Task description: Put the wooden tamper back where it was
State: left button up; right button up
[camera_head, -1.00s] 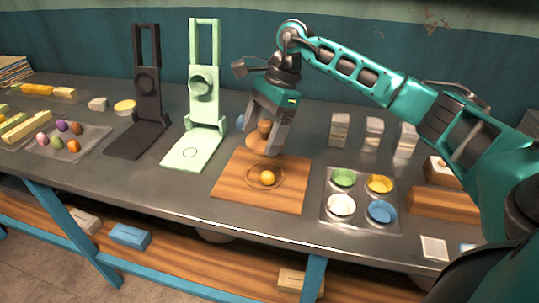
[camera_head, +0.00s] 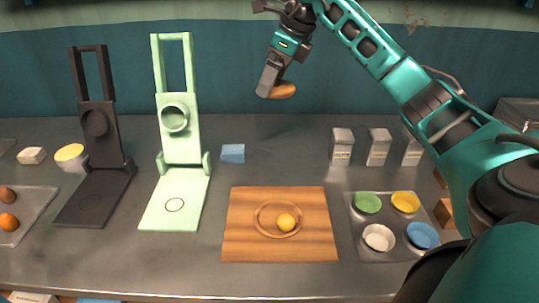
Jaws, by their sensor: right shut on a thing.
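My right gripper (camera_head: 270,88) is raised above the back of the table and shut on the wooden tamper (camera_head: 283,91). Only the tamper's rounded brown end shows below and beside the fingers; the rest is hidden by them. The tamper is clear of the tabletop. Below and in front lies a square wooden board (camera_head: 240,235) with a round ring groove, and a yellow ball (camera_head: 285,222) sits inside the ring. My left gripper is not in view.
A mint press stand (camera_head: 180,140) and a black one (camera_head: 97,150) stand at left. A small blue block (camera_head: 233,153) lies behind the board. The table between block and cartons is clear.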

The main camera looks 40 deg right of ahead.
jog(key=shift+w+d+r+m, duration=0.15)
jog(key=shift+d+m, duration=0.15)
jog(key=shift+f, duration=0.2)
jog(key=b, duration=0.2)
send_over(269, 157)
jog(key=s, duration=0.1)
jog(key=f, duration=1.4)
jog(key=shift+s+d+f, duration=0.1)
jog(key=shift+d+f, duration=0.2)
jog(key=shift+f, duration=2.4)
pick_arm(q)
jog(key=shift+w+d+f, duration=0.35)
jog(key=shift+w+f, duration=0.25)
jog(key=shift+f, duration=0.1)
pick_arm(e)
jog(key=shift+f, duration=0.1)
jog(key=shift+f+b, duration=0.15)
jog(key=shift+b, duration=0.15)
jog(key=o, duration=0.7)
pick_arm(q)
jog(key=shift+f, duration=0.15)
pick_arm(e)
jog(key=shift+o, duration=0.2)
